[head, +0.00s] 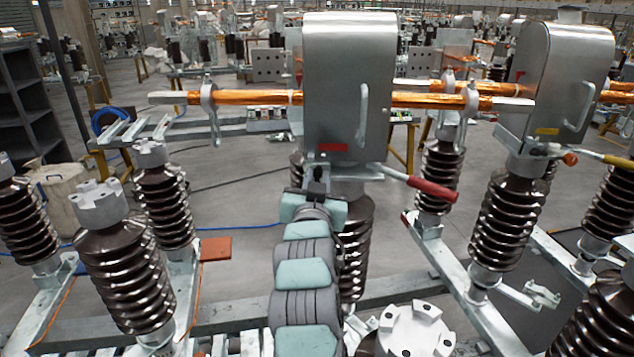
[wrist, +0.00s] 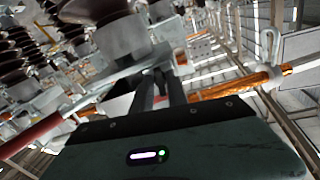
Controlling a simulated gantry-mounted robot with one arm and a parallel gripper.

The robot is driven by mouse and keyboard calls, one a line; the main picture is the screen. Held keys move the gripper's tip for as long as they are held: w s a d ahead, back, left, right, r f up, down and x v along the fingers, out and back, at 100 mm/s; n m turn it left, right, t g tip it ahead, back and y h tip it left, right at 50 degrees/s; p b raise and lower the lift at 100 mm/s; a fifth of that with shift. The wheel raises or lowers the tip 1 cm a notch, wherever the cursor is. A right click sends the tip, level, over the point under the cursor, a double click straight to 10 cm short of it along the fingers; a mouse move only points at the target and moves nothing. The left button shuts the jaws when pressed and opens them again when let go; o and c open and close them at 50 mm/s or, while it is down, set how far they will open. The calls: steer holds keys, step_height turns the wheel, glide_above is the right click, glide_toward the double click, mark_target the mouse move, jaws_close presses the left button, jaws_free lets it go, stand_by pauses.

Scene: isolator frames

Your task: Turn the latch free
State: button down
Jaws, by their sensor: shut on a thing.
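A rounded metal housing (head: 348,85) stands on a brown ribbed insulator (head: 356,235), with a red-gripped lever (head: 432,188) sticking out to the right at its base. My gripper (head: 318,182) reaches up to the lower left front of this base, below a red label (head: 332,147). In the wrist view my two dark fingers (wrist: 160,88) are close together at the edge of a grey metal plate (wrist: 118,72). They are shut on a small part there, which I take as the latch; the fingers mostly hide it. The red lever grip also shows in the wrist view (wrist: 35,137).
A copper-wrapped bar (head: 245,97) runs through the housing on both sides. A second housing (head: 562,80) stands at the right. Ribbed insulators (head: 122,275) stand at left and right. A pale castellated cap (head: 415,330) is close to my arm's right.

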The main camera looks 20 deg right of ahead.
steer(key=shift+n, duration=0.7)
steer(key=c, duration=1.3)
jaws_free()
steer(key=b+v, duration=0.1)
steer(key=v, duration=0.9)
steer(key=shift+s+a, duration=0.15)
steer(key=shift+s, duration=0.2)
